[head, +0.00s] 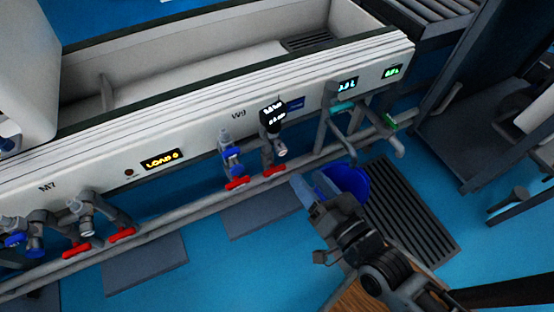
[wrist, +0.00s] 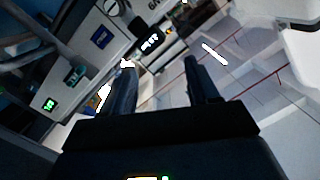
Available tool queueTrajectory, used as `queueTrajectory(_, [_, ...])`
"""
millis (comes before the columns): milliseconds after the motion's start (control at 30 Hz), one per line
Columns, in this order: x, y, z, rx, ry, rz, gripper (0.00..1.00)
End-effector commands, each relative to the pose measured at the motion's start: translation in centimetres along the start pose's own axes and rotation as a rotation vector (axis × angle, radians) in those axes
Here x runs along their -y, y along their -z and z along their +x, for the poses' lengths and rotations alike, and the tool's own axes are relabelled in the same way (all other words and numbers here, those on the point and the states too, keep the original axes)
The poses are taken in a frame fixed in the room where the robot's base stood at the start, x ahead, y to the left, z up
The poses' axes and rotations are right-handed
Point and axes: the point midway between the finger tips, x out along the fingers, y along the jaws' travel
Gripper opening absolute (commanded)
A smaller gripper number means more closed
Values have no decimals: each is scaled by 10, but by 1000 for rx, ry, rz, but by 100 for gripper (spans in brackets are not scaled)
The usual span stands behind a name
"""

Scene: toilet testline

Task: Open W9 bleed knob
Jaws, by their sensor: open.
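The W9 label (head: 239,113) is on the front of the white trough. Below it hang two valve assemblies. The left one has a blue knob (head: 232,155) and a red lever (head: 237,183). The right one has a black digital gauge (head: 272,112), a silver-grey knob (head: 281,151) and a red lever (head: 273,170). I cannot tell for certain which knob is the bleed knob. My gripper (head: 313,187) is open and apart from both assemblies, below and to the right of them. In the wrist view its fingers (wrist: 160,75) are spread with nothing gripped; a lit gauge (wrist: 150,43) shows beyond them.
A blue bucket (head: 350,180) is just behind my gripper, beside a floor grate (head: 410,215). A grey pipe (head: 200,200) runs along under the trough. More fittings with teal (head: 342,106) and green handles are on the right. M7 valves (head: 85,215) are on the left.

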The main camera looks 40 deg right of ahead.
Motion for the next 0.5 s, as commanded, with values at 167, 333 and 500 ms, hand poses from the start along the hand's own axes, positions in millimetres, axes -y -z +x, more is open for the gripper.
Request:
queueTrajectory(167, [-46,-53,65,-70,-18,130,59])
queueTrajectory(333, [-67,-70,102,-111,-27,211,59])
queueTrajectory(500, [-73,-72,116,-124,-29,238,59])
